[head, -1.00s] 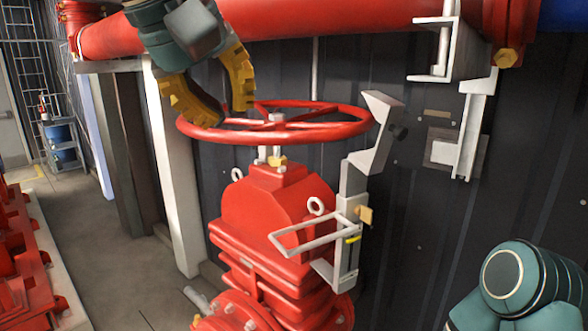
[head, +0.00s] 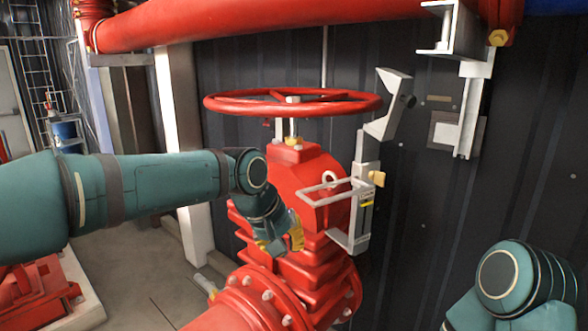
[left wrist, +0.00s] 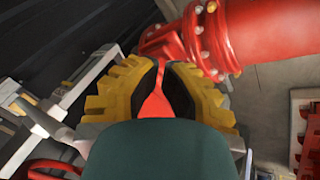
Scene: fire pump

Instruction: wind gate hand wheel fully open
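The red hand wheel (head: 292,103) lies flat on its stem above the red gate valve body (head: 303,171) in the head view. My left gripper (head: 286,240) is below the wheel, in front of the lower valve body, clear of the rim. In the left wrist view, its yellow fingers (left wrist: 160,62) have a gap between their dark pads, and red metal shows behind the gap. Nothing is seen held. I cannot tell from the head view whether the fingers touch the valve body. My right gripper is out of view.
A grey bracket with a wire frame (head: 362,190) stands close to the right of the valve and wheel. A red pipe (head: 265,22) runs above. A flanged red pipe (head: 250,300) is below the gripper. A white post (head: 183,150) stands left of the wheel.

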